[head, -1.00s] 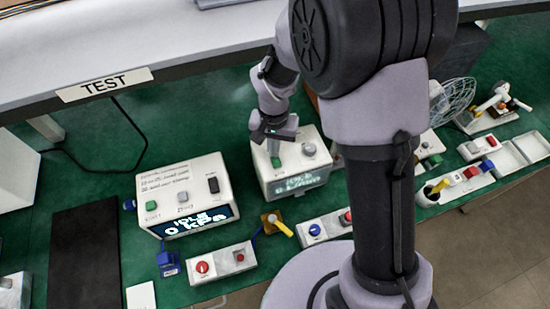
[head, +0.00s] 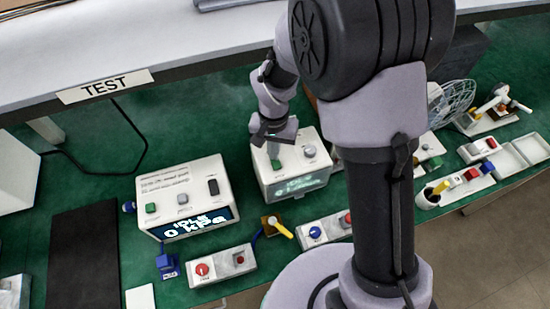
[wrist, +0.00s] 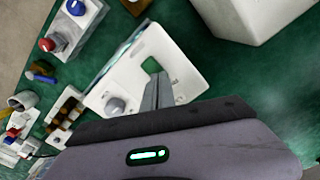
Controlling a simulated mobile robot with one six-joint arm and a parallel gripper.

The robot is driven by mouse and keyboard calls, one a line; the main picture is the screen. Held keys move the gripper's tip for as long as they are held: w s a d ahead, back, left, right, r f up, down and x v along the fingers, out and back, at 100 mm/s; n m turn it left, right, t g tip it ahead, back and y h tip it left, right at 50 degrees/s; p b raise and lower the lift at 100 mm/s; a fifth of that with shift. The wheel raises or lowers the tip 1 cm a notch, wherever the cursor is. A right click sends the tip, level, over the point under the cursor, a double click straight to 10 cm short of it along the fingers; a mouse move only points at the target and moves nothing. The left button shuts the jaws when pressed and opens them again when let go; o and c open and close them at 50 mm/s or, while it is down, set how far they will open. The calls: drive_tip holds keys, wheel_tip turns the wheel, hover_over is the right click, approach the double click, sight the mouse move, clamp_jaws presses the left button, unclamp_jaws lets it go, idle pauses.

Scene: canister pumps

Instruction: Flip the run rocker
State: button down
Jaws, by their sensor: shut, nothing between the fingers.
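My gripper (head: 274,147) is shut and empty over this second box. In the wrist view, its fingertips (wrist: 160,80) are close to the green control (wrist: 152,66); contact cannot be told.
Control boxes with a red knob (head: 203,270) and a blue knob (head: 315,232) stand in front of the pumps. A yellow-handled valve (head: 283,229) lies between. A shelf edge with a TEST sign (head: 105,86) runs behind.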

drive_tip(key=shift+f+b, duration=0.95)
drive_tip(key=shift+f, duration=0.95)
drive_tip(key=shift+r, duration=0.1)
drive_tip(key=r+p, duration=0.3)
drive_tip(key=r, duration=0.1)
drive_tip(key=r+p, duration=0.2)
drive_tip(key=r, duration=0.1)
drive_tip(key=shift+s+p, duration=0.25)
drive_tip(key=shift+p, duration=0.05)
drive_tip(key=shift+w, duration=0.25)
